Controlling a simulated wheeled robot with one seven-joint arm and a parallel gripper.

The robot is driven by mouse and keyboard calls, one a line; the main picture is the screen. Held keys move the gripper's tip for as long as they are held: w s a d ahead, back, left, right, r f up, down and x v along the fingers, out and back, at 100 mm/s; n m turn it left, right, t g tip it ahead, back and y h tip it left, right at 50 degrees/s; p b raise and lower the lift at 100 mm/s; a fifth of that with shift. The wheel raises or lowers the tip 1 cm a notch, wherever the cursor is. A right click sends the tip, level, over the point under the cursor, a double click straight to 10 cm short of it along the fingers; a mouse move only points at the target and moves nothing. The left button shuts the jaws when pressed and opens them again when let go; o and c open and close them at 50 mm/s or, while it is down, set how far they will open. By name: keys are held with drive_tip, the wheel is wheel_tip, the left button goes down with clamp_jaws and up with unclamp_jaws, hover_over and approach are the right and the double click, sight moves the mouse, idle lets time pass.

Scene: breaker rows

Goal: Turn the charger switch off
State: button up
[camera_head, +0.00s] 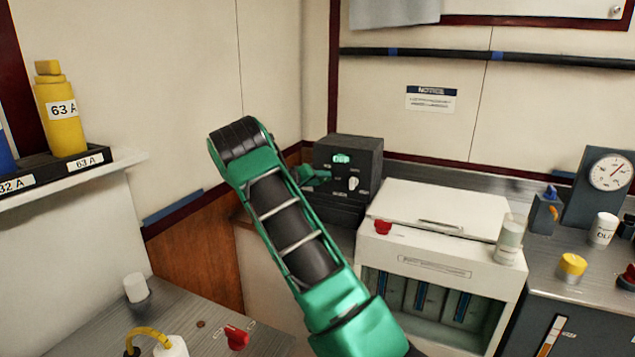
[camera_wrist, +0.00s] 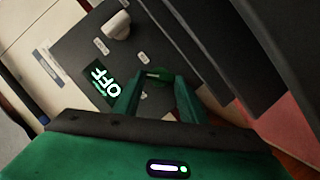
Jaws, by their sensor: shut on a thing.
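A dark control box (camera_head: 362,152) stands in the back corner. A small lit green sign sits on its front and reads OFF in the wrist view (camera_wrist: 103,81). A pale knob (camera_wrist: 115,25) is on the same panel, apart from my fingers; it also shows in the head view (camera_head: 353,184). In the head view my gripper (camera_head: 318,177) is at the box's left side. The small labels are too blurred to tell which knob is the charger switch.
A white cabinet (camera_head: 436,267) with a red knob (camera_head: 382,227) stands right of the box. A gauge (camera_head: 609,172) and a yellow knob (camera_head: 572,265) are farther right. A shelf (camera_head: 120,160) holds a yellow bottle at left. The wall is close behind the box.

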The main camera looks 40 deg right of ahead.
drive_tip(key=shift+w+a+f+n+h, duration=0.15)
drive_tip(key=shift+w+n, duration=0.1)
drive_tip(key=shift+n, duration=0.15)
drive_tip(key=shift+w+a+r+n+h, duration=0.1)
drive_tip(key=shift+w+n+h, duration=0.1)
drive_tip(key=shift+n, duration=0.2)
drive_tip(key=o, duration=1.1)
drive_tip(key=shift+f, duration=0.1)
drive_tip(key=shift+c, duration=0.2)
drive_tip(key=shift+s, duration=0.1)
drive_tip(key=shift+s+d+f+g, duration=0.1)
drive_tip(key=shift+s+d+g, duration=0.05)
drive_tip(key=shift+g, duration=0.25)
